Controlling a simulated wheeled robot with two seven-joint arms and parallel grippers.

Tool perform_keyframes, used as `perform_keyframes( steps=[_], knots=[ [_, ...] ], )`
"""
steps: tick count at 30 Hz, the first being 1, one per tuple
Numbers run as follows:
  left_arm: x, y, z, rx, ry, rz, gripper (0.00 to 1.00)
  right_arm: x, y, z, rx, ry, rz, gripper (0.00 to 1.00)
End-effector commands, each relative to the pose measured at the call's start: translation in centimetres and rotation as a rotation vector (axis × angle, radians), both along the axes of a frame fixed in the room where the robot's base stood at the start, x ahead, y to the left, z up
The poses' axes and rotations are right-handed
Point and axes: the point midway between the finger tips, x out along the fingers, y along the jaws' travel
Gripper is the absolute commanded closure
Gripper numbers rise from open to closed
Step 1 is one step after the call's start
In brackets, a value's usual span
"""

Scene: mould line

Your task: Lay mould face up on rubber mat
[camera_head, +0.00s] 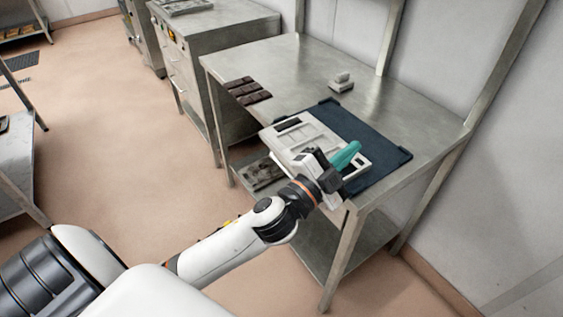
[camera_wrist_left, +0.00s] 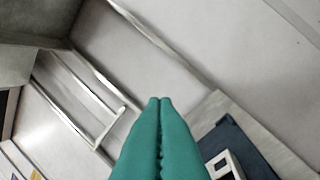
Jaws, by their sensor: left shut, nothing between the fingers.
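The mould (camera_head: 307,138) is a pale grey tray with rectangular cavities showing on its upper side. It lies at a slant over the front part of the dark blue rubber mat (camera_head: 372,140), and its near edge reaches to the table's front edge. My left gripper (camera_head: 351,150), with teal fingers, is over the mould's right end and hides part of it. In the left wrist view its fingers (camera_wrist_left: 160,105) are pressed together and empty. A corner of the mould (camera_wrist_left: 222,165) and the mat (camera_wrist_left: 240,145) show at lower right there. My right gripper is not in view.
The mat lies on a steel table (camera_head: 290,65). Dark chocolate bars (camera_head: 248,91) lie at the table's left edge, and a small grey block-shaped object (camera_head: 341,82) stands behind the mat. A steel cabinet (camera_head: 215,35) adjoins at the left. The table's back left is clear.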

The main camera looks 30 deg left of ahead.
Motion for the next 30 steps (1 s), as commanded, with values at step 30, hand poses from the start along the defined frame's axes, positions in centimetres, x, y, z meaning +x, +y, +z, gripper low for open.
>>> perform_keyframes(
  steps=[30],
  knots=[
    [-0.1, 16.0, -5.8, 2.092, 0.081, -1.573, 1.00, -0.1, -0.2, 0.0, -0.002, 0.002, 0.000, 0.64]
  ],
)
